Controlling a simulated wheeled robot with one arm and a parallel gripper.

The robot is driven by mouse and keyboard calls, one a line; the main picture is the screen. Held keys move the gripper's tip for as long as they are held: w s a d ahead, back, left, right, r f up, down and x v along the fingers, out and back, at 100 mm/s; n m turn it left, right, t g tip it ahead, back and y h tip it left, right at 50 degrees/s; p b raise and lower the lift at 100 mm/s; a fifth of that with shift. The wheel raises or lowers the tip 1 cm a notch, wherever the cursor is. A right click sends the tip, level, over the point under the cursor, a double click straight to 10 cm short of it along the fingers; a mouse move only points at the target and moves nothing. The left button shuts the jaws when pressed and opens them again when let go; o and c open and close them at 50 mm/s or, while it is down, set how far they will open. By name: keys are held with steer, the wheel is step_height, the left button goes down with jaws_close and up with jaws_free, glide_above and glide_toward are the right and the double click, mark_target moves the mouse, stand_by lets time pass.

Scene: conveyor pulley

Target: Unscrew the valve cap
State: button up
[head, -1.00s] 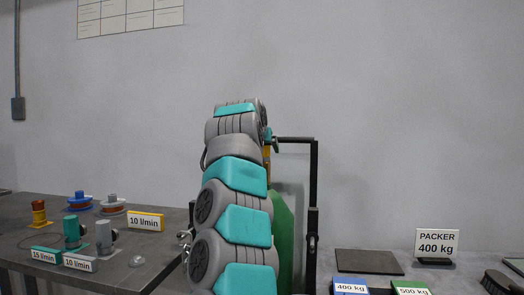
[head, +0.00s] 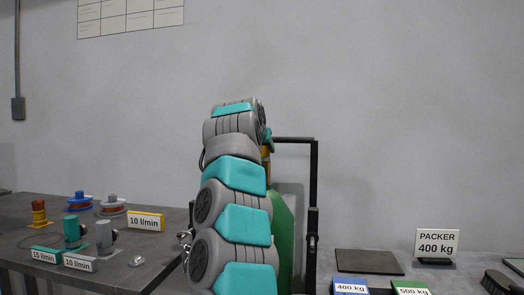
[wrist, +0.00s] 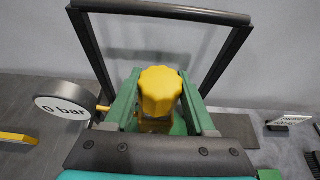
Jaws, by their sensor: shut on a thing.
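The valve cap (wrist: 160,88) is a yellow, fluted knob in the middle of the wrist view. My gripper (wrist: 160,103) is shut on it, with one green-edged finger at each side. Below the cap, part of a yellow valve body (wrist: 152,126) shows. A round white gauge reading "0 bar" (wrist: 62,108) sticks out to the left on a yellow stem. In the head view, the green gas cylinder (head: 284,235) stands behind my arm, which hides the cap and most of the valve.
A black upright frame (head: 314,185) stands around the cylinder; its top bar (wrist: 165,10) crosses the wrist view. A dark table (head: 150,262) with flow parts and labels is at left. At right are a dark plate (head: 368,262) and a "PACKER 400 kg" sign (head: 437,243).

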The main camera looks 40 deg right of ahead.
jaws_close()
steer(key=shift+r+p, duration=0.4)
steer(key=shift+p, duration=0.2)
stand_by(0.5)
stand_by(0.3)
